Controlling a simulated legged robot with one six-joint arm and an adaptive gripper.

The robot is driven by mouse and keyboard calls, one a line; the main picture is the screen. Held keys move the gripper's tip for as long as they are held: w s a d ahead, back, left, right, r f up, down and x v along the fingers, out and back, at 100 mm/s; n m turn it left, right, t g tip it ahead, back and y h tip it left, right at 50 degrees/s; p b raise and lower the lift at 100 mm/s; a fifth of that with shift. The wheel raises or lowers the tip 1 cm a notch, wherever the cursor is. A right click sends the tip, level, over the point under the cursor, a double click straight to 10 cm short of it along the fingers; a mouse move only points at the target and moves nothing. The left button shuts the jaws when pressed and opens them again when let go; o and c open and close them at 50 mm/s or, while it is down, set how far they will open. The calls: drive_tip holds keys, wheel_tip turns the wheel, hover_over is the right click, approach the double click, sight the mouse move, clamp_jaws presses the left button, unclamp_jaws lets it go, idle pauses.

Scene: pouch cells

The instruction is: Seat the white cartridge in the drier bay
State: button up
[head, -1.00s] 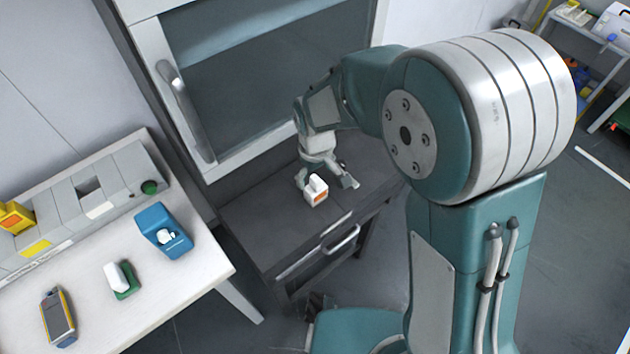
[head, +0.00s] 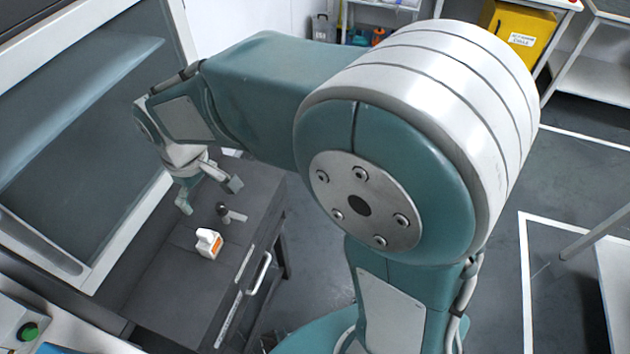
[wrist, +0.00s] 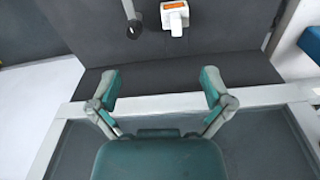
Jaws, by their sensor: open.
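The white cartridge (head: 208,243), with an orange label, stands on the dark grey cabinet top (head: 160,285). It also shows at the top of the wrist view (wrist: 174,17). My gripper (head: 210,196) is open and empty, apart from the cartridge, on the side towards the glass-fronted enclosure. In the wrist view its two teal fingers (wrist: 160,80) are spread with nothing between them. I cannot identify the drier bay now; only a grey unit's corner (head: 12,318) with a green button (head: 28,332) shows at lower left.
A small dark-handled tool (head: 228,214) is on the cabinet top close to the cartridge. The enclosure with its pale frame (head: 130,220) rises along the left. A drawer handle (head: 260,272) is on the cabinet front. Open floor (head: 480,270) lies to the right.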

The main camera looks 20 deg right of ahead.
drive_tip(key=s+d+r+m+t, duration=0.2)
drive_tip(key=s+d+r+m, duration=0.2)
drive_tip(key=s+d, duration=0.3)
drive_tip(key=s+d+r+m+t, duration=0.2)
drive_tip(key=s+d+r+m, duration=0.2)
drive_tip(key=d, duration=0.9)
drive_tip(key=s+r, duration=0.1)
drive_tip(key=s, duration=0.2)
drive_tip(key=shift+d+m+t, duration=0.15)
drive_tip(key=shift+m+t, duration=0.15)
drive_tip(key=shift+t, duration=0.1)
drive_tip(key=shift+w, duration=0.1)
